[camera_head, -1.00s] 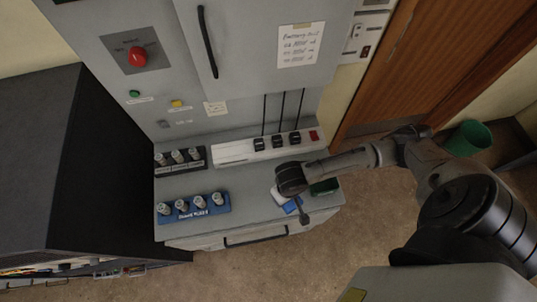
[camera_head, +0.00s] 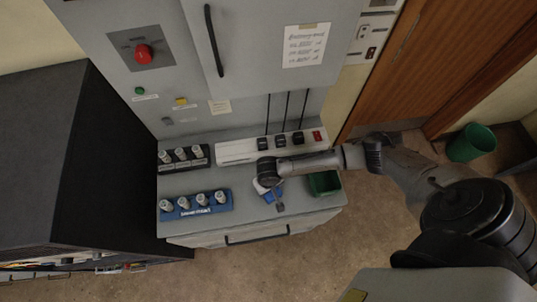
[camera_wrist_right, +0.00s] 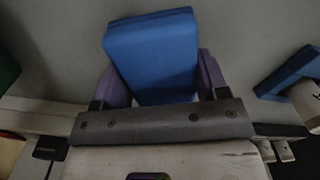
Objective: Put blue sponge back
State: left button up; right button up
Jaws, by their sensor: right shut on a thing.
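The blue sponge (camera_head: 271,194) is over the grey console desk, mostly under my right gripper (camera_head: 270,190). In the right wrist view the sponge (camera_wrist_right: 155,58) is a blue block between the two purple-grey fingers (camera_wrist_right: 160,82), which are shut on it. I cannot tell whether its underside touches the desk. A dark green open tray (camera_head: 325,183) sits on the desk to the right of the gripper. My left gripper is not in view.
A blue rack (camera_head: 182,214) with several metal cylinders stands left of the gripper, with a black rack (camera_head: 170,168) behind it. A white strip with switches (camera_head: 235,150) runs along the desk's back. A drawer handle (camera_head: 257,236) is on the front. Desk between rack and sponge is clear.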

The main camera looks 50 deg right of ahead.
jog(key=shift+f, duration=0.2)
jog(key=o, duration=0.9)
notch_tip(320, 180, up, 12)
jog(key=s+a+r+n+t+y, duration=0.2)
jog(key=s+a+n+t+y, duration=0.15)
jog(key=s+a, duration=0.45)
jog(key=s+d+r+n+h, duration=0.1)
jog(key=s+d+h, duration=0.2)
jog(key=s+d, duration=0.3)
jog(key=shift+s+d, duration=0.3)
jog(key=shift+s, duration=0.5)
